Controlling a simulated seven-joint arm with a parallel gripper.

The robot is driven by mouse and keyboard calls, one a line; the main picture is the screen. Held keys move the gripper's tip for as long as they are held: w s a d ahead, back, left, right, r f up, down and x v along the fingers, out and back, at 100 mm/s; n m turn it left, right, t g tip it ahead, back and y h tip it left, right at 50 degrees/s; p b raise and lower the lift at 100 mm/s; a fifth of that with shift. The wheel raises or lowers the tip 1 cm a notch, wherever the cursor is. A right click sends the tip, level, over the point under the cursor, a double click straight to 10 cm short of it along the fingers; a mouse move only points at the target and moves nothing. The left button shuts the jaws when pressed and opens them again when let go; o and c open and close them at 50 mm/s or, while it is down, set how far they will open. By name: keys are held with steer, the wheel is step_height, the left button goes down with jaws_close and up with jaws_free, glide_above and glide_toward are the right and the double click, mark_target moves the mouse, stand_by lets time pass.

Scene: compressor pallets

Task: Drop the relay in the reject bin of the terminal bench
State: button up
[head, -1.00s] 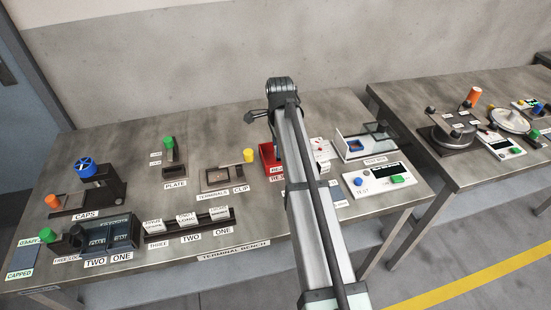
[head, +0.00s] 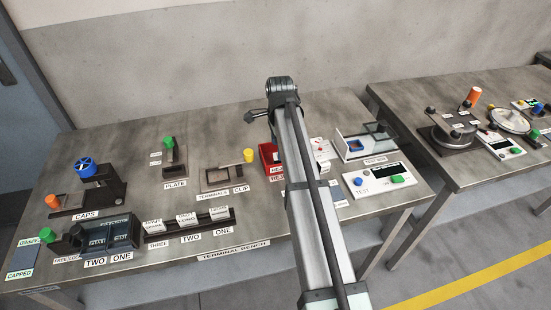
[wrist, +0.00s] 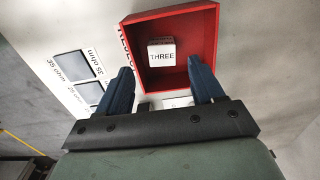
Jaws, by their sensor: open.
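The red reject bin (wrist: 208,45) lies ahead of my gripper in the wrist view. In the head view the bin (head: 268,154) is at the bench's right-middle, partly covered by my arm. A small pale block labelled THREE (wrist: 161,52), apparently the relay, sits inside the bin, apart from the fingers. My gripper (wrist: 161,88) is open and empty, its two dark blue fingers spread at the bin's near side. In the head view my arm hides the gripper's fingers and the block.
Left of the bin are a clip fixture with a yellow knob (head: 249,155) and a rack labelled ONE, TWO, THREE (head: 188,224). Right of my arm are a test box (head: 380,181) and a blue-and-white test fixture (head: 354,146). Bare bench (head: 90,150) shows at the back left.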

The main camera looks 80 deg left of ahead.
step_height(320, 180, up, 13)
steer(key=shift+r, duration=0.2)
stand_by(0.3)
stand_by(0.4)
